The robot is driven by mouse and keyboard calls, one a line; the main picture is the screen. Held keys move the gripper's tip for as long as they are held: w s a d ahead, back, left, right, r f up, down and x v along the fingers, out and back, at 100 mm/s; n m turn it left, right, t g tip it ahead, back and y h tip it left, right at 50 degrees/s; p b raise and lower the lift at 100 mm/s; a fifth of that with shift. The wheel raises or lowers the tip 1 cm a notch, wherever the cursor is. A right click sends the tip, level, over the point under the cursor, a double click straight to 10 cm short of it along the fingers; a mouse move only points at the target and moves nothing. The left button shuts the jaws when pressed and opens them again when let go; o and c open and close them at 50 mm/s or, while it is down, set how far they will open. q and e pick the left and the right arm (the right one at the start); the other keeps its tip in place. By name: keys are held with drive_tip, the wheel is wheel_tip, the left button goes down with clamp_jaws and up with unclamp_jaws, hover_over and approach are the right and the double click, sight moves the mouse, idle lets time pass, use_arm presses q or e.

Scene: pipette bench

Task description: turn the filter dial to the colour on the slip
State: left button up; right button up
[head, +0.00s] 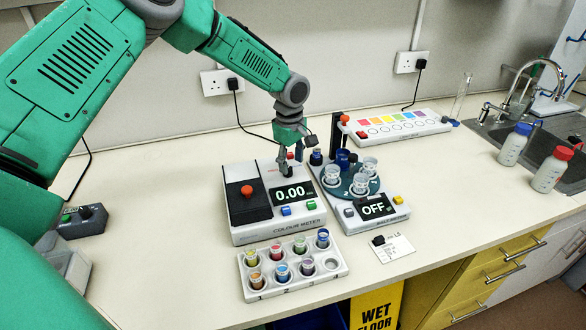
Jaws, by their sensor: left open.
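The colour meter (247,233) is a white box with a dark square lid, a red knob and a display reading 0.00. My left gripper (290,163) is open, pointing down at the back right of the meter, just behind the display. The filter dial is not clearly visible; the gripper covers that part of the meter. I cannot tell whether the fingers touch anything. A small white slip (398,252) lies on the bench at the right, with a dark object on its upper left. Its writing is too small to read. My right gripper is not in view.
A rack (290,286) of coloured vials stands in front of the meter. Right of the meter is a device (388,214) with a cup carousel and an OFF display. Behind it lies a colour-square panel (398,136). Bottles (513,146) stand near the sink. The bench's right front is clear.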

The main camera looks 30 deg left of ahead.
use_arm(q)
wheel_tip(320, 180, up, 10)
drive_tip(key=a+m, duration=0.1)
drive_tip(key=m, duration=1.5)
drive_tip(key=shift+h, duration=0.3)
drive_tip(key=f, duration=0.3)
drive_tip(key=a+f, duration=0.1)
drive_tip(key=f, duration=0.2)
drive_tip(key=shift+s+a+f+p, duration=0.1)
drive_tip(key=shift+f+p, duration=0.1)
drive_tip(key=shift+p, duration=0.2)
drive_tip(key=f, duration=0.2)
drive_tip(key=d+f, duration=0.1)
drive_tip(key=f, duration=0.2)
drive_tip(key=shift+f+p, duration=0.2)
drive_tip(key=shift+p, duration=0.2)
drive_tip(key=shift+d+f, duration=0.2)
drive_tip(key=shift+f, duration=0.3)
drive_tip(key=shift+a, duration=0.1)
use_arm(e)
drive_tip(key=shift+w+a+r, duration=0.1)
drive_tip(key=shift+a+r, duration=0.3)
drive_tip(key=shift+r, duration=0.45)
